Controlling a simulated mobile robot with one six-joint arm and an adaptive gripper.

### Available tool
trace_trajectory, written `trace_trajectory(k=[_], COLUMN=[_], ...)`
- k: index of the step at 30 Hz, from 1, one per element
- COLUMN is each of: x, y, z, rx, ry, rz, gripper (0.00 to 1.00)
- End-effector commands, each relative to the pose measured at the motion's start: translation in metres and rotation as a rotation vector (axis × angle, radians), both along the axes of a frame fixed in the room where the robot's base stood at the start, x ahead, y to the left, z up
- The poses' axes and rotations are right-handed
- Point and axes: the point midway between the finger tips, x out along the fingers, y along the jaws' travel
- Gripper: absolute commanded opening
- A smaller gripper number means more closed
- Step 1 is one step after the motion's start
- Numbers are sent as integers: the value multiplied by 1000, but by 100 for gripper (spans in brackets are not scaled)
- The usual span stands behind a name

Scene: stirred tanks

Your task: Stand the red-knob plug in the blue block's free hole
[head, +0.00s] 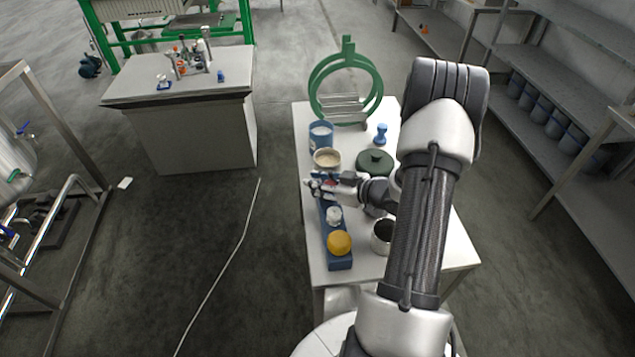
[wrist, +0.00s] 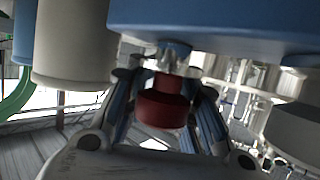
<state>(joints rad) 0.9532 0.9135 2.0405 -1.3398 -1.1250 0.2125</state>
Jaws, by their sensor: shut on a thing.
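The blue block (head: 338,262) stands lengthwise on the white table, with a yellow-knob plug (head: 339,243) at its near end and a white-knob plug (head: 334,215) behind it. My gripper (head: 315,185) is over the block's far end and hides that part. In the wrist view my gripper (wrist: 165,90) is shut on the red-knob plug (wrist: 162,108), with a finger on each side of the knob. Its pale metal stem points at the blue block (wrist: 215,28), close to its edge. I cannot tell whether the stem is in a hole.
On the table (head: 308,235) stand a blue-and-white can (head: 320,136), a beige-filled cup (head: 327,157), a dark green lid (head: 375,162), a blue knobbed piece (head: 381,134) and a green ring stand (head: 347,82). A metal cup (head: 381,237) is right of the block.

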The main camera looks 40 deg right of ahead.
Motion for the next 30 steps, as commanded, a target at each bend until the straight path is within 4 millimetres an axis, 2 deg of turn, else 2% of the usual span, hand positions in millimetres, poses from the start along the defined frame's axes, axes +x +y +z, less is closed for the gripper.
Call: trace_trajectory(k=[6, 7, 20, 30], x=[0, 0, 0, -2], y=[0, 0, 0, 0], z=[-6, -6, -6, -6], rx=[0, 0, 0, 0], ry=[-1, -1, 1, 2], rz=[0, 0, 0, 0], gripper=[0, 22, 51, 52])
